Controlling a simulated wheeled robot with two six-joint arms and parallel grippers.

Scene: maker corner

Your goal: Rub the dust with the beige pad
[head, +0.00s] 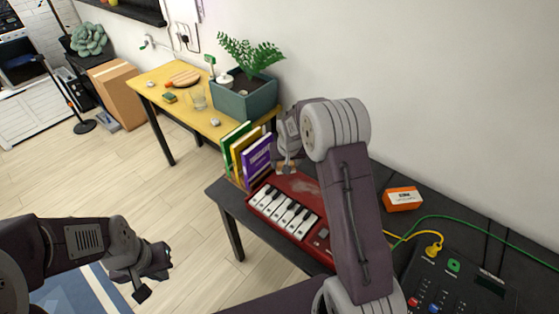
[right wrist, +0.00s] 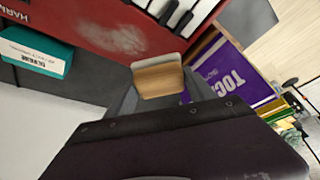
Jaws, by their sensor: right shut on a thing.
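The dust is a pale smear (right wrist: 118,39) on the red top of a keyboard instrument; part of it shows in the head view (head: 306,185) beside my arm. The beige pad (right wrist: 158,80) is between the fingers of my right gripper (head: 288,168), which is shut on it. In the right wrist view the pad is beside the smear, near the keyboard's end; I cannot tell whether it touches the surface. The red keyboard (head: 268,211) lies on a dark table, partly hidden by my right arm. My left gripper (head: 152,277) is open and empty, above the floor at lower left.
Upright books (head: 257,155), green, yellow and purple, stand close to the keyboard's far end. An orange box (head: 403,198) and a black device (head: 460,285) with cables are at right. A teal box (right wrist: 37,50) shows in the right wrist view. A yellow table (head: 180,100) stands behind.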

